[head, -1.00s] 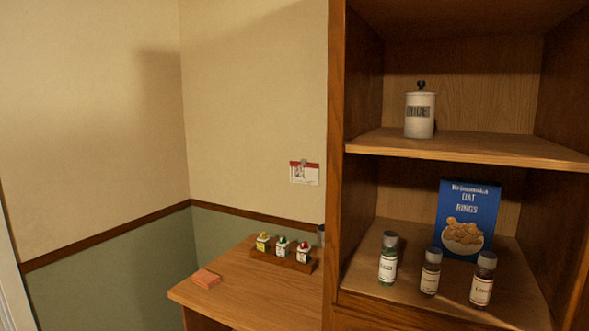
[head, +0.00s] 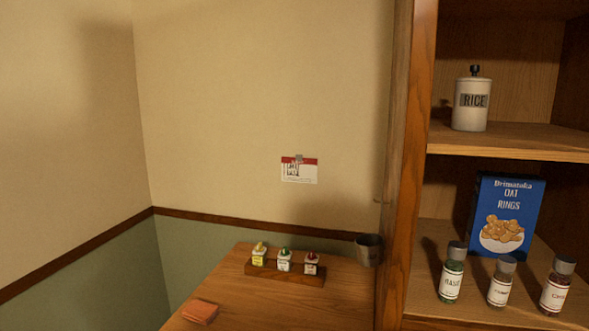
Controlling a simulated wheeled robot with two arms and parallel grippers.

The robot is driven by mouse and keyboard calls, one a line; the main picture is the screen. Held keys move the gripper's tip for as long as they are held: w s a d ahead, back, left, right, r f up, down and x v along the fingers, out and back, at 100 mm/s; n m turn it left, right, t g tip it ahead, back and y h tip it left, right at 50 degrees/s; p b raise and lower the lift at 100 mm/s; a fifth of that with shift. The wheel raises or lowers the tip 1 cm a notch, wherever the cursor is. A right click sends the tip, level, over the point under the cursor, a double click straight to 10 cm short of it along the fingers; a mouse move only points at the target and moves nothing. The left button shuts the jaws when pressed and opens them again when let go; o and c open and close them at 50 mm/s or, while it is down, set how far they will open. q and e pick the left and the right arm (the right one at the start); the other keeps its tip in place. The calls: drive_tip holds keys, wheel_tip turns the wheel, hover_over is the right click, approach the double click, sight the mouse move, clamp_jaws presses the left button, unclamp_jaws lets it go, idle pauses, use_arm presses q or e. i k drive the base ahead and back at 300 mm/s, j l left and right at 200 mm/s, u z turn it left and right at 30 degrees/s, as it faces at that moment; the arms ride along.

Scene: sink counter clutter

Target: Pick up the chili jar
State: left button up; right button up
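Three spice jars with grey lids stand upright in a row on the lower shelf at the right of the head view. The rightmost jar (head: 556,287) has reddish contents and a white label that seems to start with "C"; it looks like the chili jar, though the label is not fully readable. The left jar (head: 451,275) is green and reads "BASIL". The middle jar (head: 501,284) has a label too small to read. Neither of my grippers shows in the head view.
A blue oat rings box (head: 507,214) stands behind the jars. A white rice canister (head: 471,103) is on the upper shelf. The cabinet's side post (head: 408,170) borders the shelves. On the counter are a wooden rack (head: 285,274) of small bottles, an orange block (head: 201,312) and a grey cup (head: 368,250).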

sight(558, 281)
drive_tip(key=k+l+z, duration=0.15)
drive_tip(key=l, duration=0.25)
drive_tip(key=l+z, duration=0.2)
drive_tip(key=l, duration=0.25)
drive_tip(key=k+l+z, duration=0.15)
drive_tip(key=l, duration=0.3)
